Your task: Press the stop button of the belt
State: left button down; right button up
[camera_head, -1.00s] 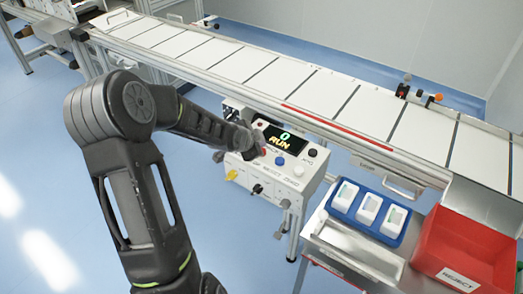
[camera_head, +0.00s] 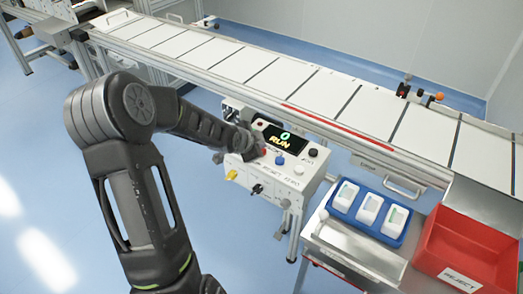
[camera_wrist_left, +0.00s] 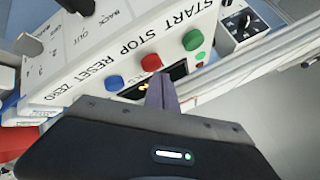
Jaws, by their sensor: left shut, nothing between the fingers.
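The white control box (camera_head: 270,184) stands below the belt (camera_head: 240,65). Its display (camera_head: 285,138) reads 0 and RUN. In the left wrist view, the red button (camera_wrist_left: 151,62) beside the word STOP sits between a green button (camera_wrist_left: 193,40) beside START and a blue button (camera_wrist_left: 114,83) beside RESET. My left gripper (camera_wrist_left: 161,80) is shut and empty, its fingertips right at the red button; I cannot tell whether they touch it. In the head view, my left gripper (camera_head: 246,149) is at the box's left side, partly hidden by its own arm. My right gripper is out of view.
A blue tray (camera_head: 350,218) with white packs stands on a metal shelf right of the box. A red bin (camera_head: 466,240) labelled REJECT is further right. The belt's side rail (camera_head: 375,147) runs just above and behind the box. Open blue floor lies at left.

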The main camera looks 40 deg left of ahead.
pick_arm(q)
jog(key=shift+f+b, duration=0.65)
dwell(0.5)
jog(key=shift+r, duration=0.1)
jog(key=shift+r+p, duration=0.9)
jog(key=shift+r, duration=0.1)
jog(key=shift+r, duration=0.1)
notch_tip(320, 180, up, 5)
jog(key=p, duration=0.4)
dwell(0.8)
